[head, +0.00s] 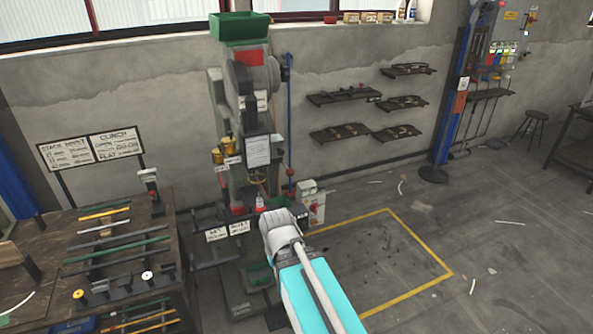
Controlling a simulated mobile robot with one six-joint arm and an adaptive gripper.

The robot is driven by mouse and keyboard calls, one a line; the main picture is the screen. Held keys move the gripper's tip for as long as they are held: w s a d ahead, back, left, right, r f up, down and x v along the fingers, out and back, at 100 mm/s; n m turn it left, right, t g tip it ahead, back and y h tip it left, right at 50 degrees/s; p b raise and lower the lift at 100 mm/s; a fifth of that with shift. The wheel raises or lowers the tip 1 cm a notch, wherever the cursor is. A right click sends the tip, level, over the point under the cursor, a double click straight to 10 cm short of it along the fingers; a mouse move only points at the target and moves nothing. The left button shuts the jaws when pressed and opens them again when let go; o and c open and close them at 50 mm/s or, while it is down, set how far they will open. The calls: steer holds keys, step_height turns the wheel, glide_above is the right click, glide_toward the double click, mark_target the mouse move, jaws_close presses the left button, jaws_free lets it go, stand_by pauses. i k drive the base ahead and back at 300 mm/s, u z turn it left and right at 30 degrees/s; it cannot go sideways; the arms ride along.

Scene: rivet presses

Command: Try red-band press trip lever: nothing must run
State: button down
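The green-grey press (228,130) stands against the wall, with a red band (250,57) near its top and another red patch low on its front. A blue upright rod (289,120) runs along its right side, with red knobs (290,172) low on it. I cannot tell for certain which part is the trip lever. My white and teal arm reaches from the bottom toward the press's lower front. My gripper fingers are hidden beyond the arm's grey end, so contact cannot be seen. No motion can be judged from one frame.
A dark bench (115,240) with coloured strips and small tools stands left. A small control box (313,208) with a red button is right of the press. Wall shelves (345,96) and a blue post (452,110) are further right.

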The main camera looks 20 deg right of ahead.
mark_target(290, 172)
steer(key=k, duration=0.3)
steer(key=u, duration=0.1)
steer(key=i, duration=1.2)
steer(key=z, duration=0.65)
